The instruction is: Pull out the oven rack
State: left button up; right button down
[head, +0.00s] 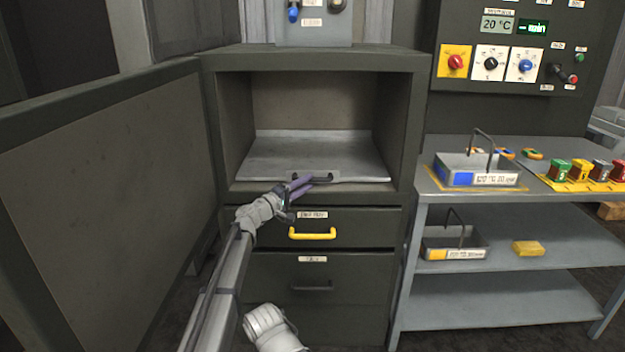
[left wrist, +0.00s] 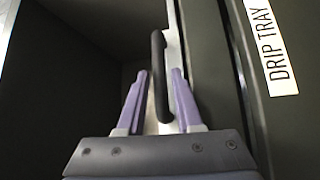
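The oven rack (head: 318,156) is a flat grey metal sheet lying inside the open oven cavity, with a dark handle (head: 312,178) at its front edge. My left gripper (head: 305,184) reaches up from below to this handle. In the left wrist view the handle (left wrist: 158,85) stands as a dark bar between the two purple fingers of my left gripper (left wrist: 160,78). The fingers are apart, one on each side of the bar, with small gaps showing. The rack's pale front edge (left wrist: 176,45) shows beside the handle. My right gripper is not in view.
The oven door (head: 110,180) stands open at the left. Below the cavity is a drip tray drawer (head: 350,226) with a yellow handle (head: 312,234), and another drawer under it. A grey shelf table (head: 540,215) with trays stands at the right.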

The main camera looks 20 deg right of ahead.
aim_at(310, 181)
pick_arm(q)
jog(key=x, duration=0.3)
jog(key=shift+w+d, duration=0.1)
jog(key=shift+d, duration=0.1)
grip_shut()
dwell(1.3)
